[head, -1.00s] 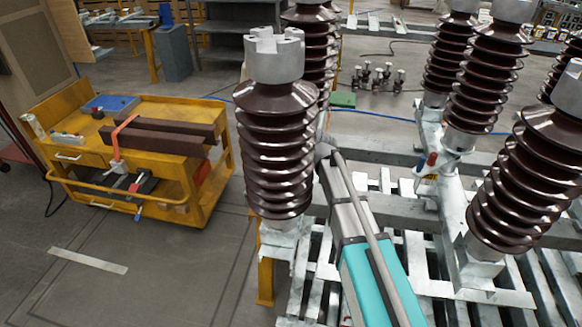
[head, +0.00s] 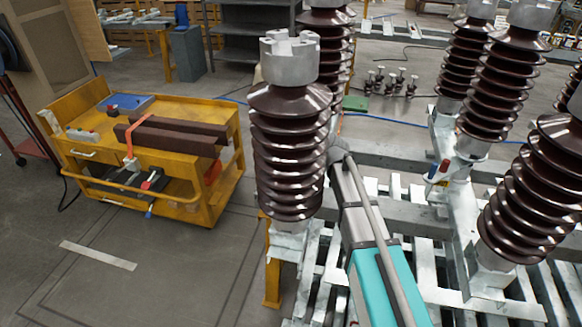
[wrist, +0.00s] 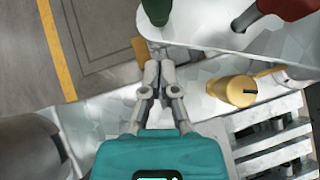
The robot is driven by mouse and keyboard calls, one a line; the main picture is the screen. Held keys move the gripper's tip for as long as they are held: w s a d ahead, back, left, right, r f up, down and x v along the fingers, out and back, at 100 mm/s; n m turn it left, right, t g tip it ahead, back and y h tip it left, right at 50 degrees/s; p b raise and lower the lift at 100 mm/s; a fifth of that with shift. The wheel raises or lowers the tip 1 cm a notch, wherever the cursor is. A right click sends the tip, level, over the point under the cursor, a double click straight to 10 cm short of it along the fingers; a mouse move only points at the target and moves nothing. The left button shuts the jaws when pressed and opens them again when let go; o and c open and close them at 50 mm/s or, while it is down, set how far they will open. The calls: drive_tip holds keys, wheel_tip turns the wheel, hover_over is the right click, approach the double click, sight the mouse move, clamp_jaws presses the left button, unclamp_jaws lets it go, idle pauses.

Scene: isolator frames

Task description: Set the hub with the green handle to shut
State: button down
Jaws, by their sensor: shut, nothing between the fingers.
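In the wrist view, a dark green handle (wrist: 157,10) shows at the top edge, cut off by the frame, beside a pale metal plate. The hub it belongs to and its setting cannot be made out. My gripper (wrist: 158,66) has its fingers together and empty, below the green handle in the picture and apart from it. In the head view, the gripper is hidden behind the front brown insulator (head: 288,150), and no green handle can be made out.
A red handle (wrist: 285,8) and a yellow cylinder (wrist: 240,90) lie right of my gripper in the wrist view. A yellow trolley (head: 200,190) stands left.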

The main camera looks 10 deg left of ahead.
drive_tip(key=s+f+p+v, duration=0.1)
drive_tip(key=p+v, duration=0.6)
drive_tip(key=v, duration=0.4)
drive_tip(key=shift+s+d+r, duration=0.2)
drive_tip(key=shift+s+d, duration=0.15)
drive_tip(key=shift+d, duration=0.35)
wheel_tip(320, 180, down, 7)
drive_tip(key=s+d+m+t+y+b, duration=0.1)
drive_tip(key=t+y+b, duration=0.3)
drive_tip(key=b, duration=1.5)
drive_tip(key=y, duration=0.3)
drive_tip(key=shift+d+t+y+b, duration=0.35)
drive_tip(key=shift+t+y+b, duration=0.05)
drive_tip(key=shift+s+r, duration=0.15)
drive_tip(key=shift+r, duration=0.05)
